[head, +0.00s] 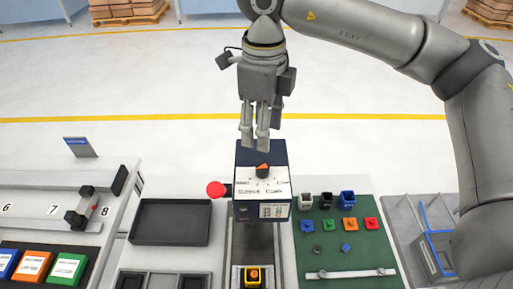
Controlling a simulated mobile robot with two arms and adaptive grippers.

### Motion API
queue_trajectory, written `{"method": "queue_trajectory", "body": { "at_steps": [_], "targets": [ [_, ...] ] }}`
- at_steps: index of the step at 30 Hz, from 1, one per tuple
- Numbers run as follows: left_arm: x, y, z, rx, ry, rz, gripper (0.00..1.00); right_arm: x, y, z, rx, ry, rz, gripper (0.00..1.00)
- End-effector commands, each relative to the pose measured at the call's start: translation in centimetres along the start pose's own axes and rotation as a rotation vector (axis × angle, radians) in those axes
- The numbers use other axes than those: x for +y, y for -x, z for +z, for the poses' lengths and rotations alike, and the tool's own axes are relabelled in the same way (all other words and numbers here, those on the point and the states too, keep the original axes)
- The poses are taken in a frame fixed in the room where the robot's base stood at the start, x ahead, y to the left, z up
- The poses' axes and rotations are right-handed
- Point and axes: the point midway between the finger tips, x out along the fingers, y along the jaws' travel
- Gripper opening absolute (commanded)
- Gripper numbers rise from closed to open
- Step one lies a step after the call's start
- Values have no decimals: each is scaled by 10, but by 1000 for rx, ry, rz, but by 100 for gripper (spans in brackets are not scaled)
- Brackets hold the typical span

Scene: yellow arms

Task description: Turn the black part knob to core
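The black part knob (263,173) sits on the white top face of a dark blue box (262,211). It has an orange pointer mark, and small printed labels lie around it, too small to read. My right gripper (255,148) hangs from the arm on the right, fingers pointing down, just behind and above the knob. Its two fingers are apart with a narrow gap and nothing between them. It does not appear to touch the knob. My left gripper is not in view.
A red round button (216,189) sticks out left of the box. A dark tray (171,222) lies further left. A green board (347,240) with coloured blocks is on the right, beside a grey rack with a blue frame (437,250).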

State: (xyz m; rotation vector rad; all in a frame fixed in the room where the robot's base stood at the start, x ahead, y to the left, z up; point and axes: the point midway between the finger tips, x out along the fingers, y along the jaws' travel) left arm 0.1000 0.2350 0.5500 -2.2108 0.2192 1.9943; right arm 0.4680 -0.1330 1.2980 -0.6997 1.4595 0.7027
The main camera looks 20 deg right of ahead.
Motion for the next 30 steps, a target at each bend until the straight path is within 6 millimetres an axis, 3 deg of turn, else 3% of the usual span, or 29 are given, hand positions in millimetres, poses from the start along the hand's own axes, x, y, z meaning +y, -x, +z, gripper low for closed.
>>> {"method": "queue_trajectory", "body": {
  "at_steps": [9, 16, 22, 30],
  "targets": [
    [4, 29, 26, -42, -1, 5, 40, 1, -51, -1, 5, 1, 4, 48],
    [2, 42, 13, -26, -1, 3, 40, 0, -88, -1, 2, 0, 3, 48],
    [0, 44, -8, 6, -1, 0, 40, 0, -101, 0, 0, 1, 2, 48],
    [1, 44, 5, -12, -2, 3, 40, 0, -103, 0, 0, 1, 1, 45]
  ]
}}
